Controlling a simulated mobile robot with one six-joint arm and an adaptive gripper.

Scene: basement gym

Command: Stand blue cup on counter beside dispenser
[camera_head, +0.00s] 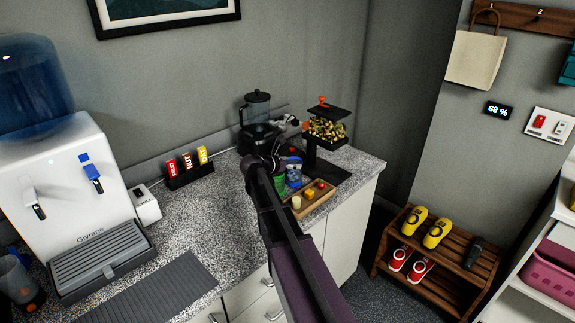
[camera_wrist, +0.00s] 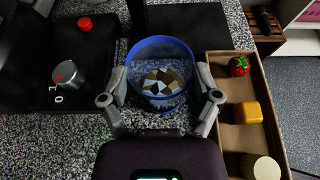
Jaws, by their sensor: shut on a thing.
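The blue cup (camera_wrist: 160,47) is in the wrist view, seen from above with its blue rim and a brown, white and dark faceted pattern inside. The fingers of my gripper (camera_wrist: 160,98) close on it from left and right. I cannot tell whether its base touches the counter. In the head view my gripper (camera_head: 270,160) is at the far end of the counter (camera_head: 200,205), and a blue patterned shape there is partly hidden. The white water dispenser (camera_head: 82,200) with its blue bottle stands at the left, well apart from my gripper.
A wooden tray (camera_wrist: 216,72) with a strawberry, a yellow cube and a pale cylinder lies right of the cup. A packet rack (camera_head: 190,177) and grey ribbed mat (camera_head: 165,290) lie toward the dispenser.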

